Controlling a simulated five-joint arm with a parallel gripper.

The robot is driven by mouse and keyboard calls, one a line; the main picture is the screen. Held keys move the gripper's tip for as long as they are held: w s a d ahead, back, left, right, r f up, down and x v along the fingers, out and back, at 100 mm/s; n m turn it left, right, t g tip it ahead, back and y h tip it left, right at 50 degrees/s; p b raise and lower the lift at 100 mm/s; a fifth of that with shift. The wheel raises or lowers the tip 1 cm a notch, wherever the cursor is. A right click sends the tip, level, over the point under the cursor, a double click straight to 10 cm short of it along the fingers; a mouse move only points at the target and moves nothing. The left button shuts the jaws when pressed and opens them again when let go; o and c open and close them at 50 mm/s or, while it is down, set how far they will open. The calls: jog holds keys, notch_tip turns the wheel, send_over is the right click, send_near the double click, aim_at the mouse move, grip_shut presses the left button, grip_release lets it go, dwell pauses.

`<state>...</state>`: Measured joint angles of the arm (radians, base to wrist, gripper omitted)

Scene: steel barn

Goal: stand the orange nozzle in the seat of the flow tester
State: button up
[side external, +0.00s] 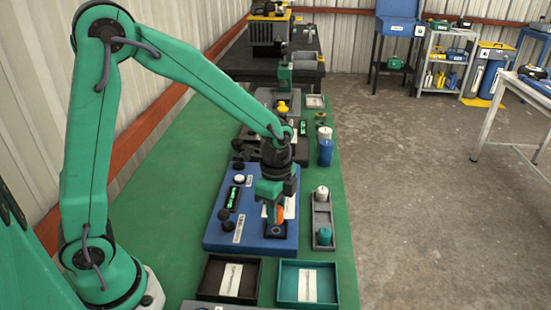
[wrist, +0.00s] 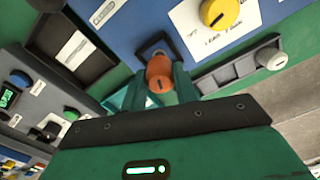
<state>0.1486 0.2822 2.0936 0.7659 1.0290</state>
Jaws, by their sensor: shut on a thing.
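The orange nozzle (side external: 280,213) is between the fingers of my gripper (side external: 274,212), which is shut on it. In the wrist view the nozzle (wrist: 160,72) shows as a rounded orange top between the green fingers (wrist: 160,88). The blue panel, which looks like the flow tester (side external: 222,235), lies below my gripper. A dark square seat (side external: 277,232) is at its near right, under the nozzle. In the wrist view the seat's dark frame (wrist: 148,45) shows just beyond the nozzle. The nozzle's lower end is hidden, so I cannot tell whether it touches the seat.
A grey holder (side external: 331,225) with a white and a teal piece stands close to the right. A black tray (side external: 204,281) and a teal tray (side external: 334,285) lie nearer. A yellow knob (wrist: 216,12) and small black knobs rise from the blue panel. The green bench is clear at left.

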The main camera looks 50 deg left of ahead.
jog(key=shift+f, duration=1.7)
jog(key=shift+f, duration=0.3)
jog(key=o, duration=0.9)
jog(key=shift+f, duration=0.15)
jog(key=shift+o, duration=0.5)
jog(key=shift+s, duration=0.1)
jog(key=shift+d, duration=0.1)
jog(key=shift+s, duration=0.1)
jog(key=r, duration=1.1)
jog(key=shift+w+r, duration=0.2)
jog(key=shift+r, duration=0.75)
